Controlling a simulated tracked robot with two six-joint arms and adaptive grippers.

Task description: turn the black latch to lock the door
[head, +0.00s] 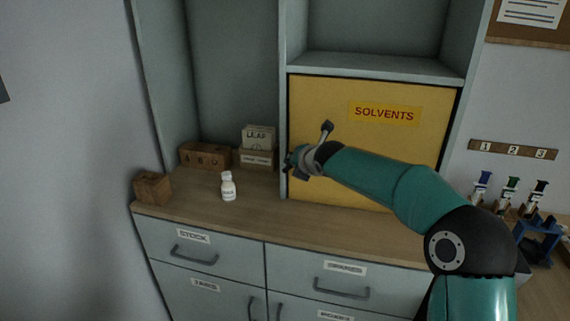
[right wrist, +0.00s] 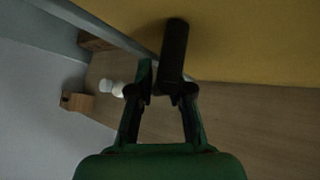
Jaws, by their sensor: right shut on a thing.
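The yellow door (head: 390,150) with a "SOLVENTS" label is flush in its cabinet opening and looks closed. My right gripper (head: 293,161) is at the door's lower left edge, in front of it. In the right wrist view, the right gripper (right wrist: 161,90) is shut on the black latch (right wrist: 175,48), a dark bar standing out between the fingertips against the yellow door. In the head view the gripper and arm hide most of the latch area, so I cannot tell the latch's angle there. My left gripper is not in view.
A white bottle (head: 228,187), a small wooden block (head: 152,187) and labelled boxes (head: 258,146) stand on the wooden counter (head: 190,205) left of the gripper. A cabinet divider (head: 283,100) runs beside the door. Drawers with handles (head: 341,290) lie below.

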